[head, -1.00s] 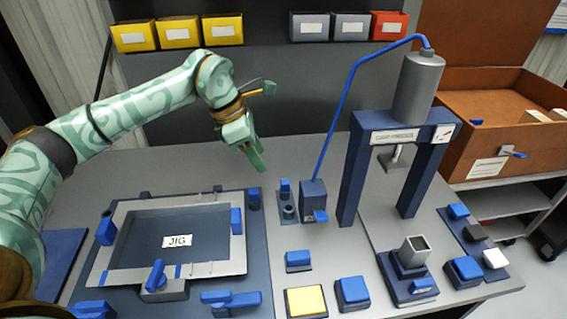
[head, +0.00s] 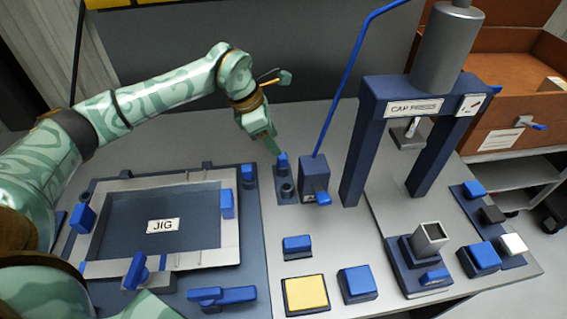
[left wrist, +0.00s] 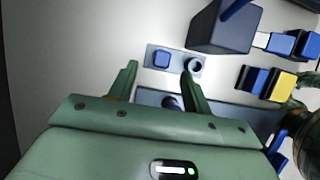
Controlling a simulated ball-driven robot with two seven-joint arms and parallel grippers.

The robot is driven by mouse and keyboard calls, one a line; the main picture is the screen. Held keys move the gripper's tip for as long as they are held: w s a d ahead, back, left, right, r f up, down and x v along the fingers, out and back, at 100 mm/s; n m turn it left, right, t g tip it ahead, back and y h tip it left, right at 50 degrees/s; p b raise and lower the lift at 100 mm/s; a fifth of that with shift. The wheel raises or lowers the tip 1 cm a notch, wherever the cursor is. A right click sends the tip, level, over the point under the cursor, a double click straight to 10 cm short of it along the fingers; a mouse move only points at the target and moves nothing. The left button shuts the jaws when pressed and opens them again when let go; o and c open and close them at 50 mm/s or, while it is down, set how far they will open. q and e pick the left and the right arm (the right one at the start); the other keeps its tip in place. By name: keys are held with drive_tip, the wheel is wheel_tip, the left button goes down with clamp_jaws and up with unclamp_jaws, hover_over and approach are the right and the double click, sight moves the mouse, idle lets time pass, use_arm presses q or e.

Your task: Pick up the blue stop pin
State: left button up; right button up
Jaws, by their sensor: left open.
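The blue stop pin (head: 283,160) stands upright in a small dark two-socket holder (head: 286,198) between the jig and the blue-hosed block. My left gripper (head: 273,147) is open, just above and behind the pin in the head view. In the left wrist view the two fingers (left wrist: 160,71) lie to either side of the pin's line, with nothing between them. My right gripper does not show.
The blue-hosed block (head: 314,180) stands close to the right of the holder. The jig (head: 240,220) with blue clamps lies to the left. The cap press (head: 375,110) rises further right. Blue and yellow blocks (head: 306,293) sit in front. The grey table behind the holder is clear.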

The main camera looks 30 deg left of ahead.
sight(282, 156)
use_arm(q)
drive_tip(key=b+x, duration=0.1)
drive_tip(key=x, duration=0.1)
drive_tip(key=b+x, duration=0.1)
drive_tip(key=x, duration=0.2)
drive_tip(key=shift+s+d+f, duration=0.1)
drive_tip(key=shift+s+f, duration=0.1)
drive_tip(key=shift+w+f, duration=0.1)
drive_tip(key=shift+f, duration=0.05)
drive_tip(key=c, duration=1.1)
drive_tip(key=shift+r, duration=0.2)
clamp_jaws()
